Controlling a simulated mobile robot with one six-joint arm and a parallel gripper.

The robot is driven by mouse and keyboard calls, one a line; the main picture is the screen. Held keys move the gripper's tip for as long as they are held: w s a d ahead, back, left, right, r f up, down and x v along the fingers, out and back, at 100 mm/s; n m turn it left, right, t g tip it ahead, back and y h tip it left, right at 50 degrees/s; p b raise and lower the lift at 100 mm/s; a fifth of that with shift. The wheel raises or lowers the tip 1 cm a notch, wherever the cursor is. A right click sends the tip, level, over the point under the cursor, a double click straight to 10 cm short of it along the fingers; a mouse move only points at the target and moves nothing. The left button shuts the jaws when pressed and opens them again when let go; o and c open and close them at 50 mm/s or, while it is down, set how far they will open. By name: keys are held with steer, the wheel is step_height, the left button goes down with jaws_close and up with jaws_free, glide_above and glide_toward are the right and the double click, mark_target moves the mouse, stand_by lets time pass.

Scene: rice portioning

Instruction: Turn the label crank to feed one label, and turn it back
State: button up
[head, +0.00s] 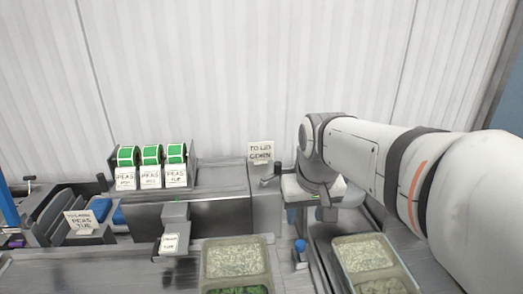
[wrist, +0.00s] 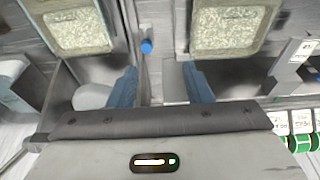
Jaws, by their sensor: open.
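The label unit (head: 222,217) is a grey metal box with a label outlet at its front, where a printed label (head: 170,243) shows. A small metal arm with a dark knob (head: 277,168) stands at its right end and looks like the label crank. My gripper (head: 313,213) hangs just right of it and is apart from it in the picture. In the wrist view my gripper's two blue fingers (wrist: 161,86) are spread with nothing clearly held between them. The crank cannot be made out for sure in the wrist view.
Green label rolls (head: 151,155) stand in a rack on the left, also at the wrist view's right edge (wrist: 300,142). Two trays (head: 204,262) (head: 408,276) with food stand in front. A blue knob (head: 300,245) rises between them. A sign (head: 261,152) stands behind.

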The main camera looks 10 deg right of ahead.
steer(key=w+r+g+p, duration=0.15)
steer(key=w+r, duration=0.25)
steer(key=w, duration=1.1)
steer(key=g+p, duration=0.1)
steer(key=p, duration=0.2)
glide_above(278, 163)
steer(key=f, duration=0.3)
steer(key=shift+s+f, duration=0.1)
steer(key=shift+s, duration=0.2)
steer(key=shift+w+f, duration=0.15)
steer(key=shift+w, duration=0.05)
steer(key=shift+w+f, duration=0.1)
steer(key=shift+f, duration=0.2)
steer(key=shift+f+p, duration=0.95)
steer(key=shift+f, duration=2.65)
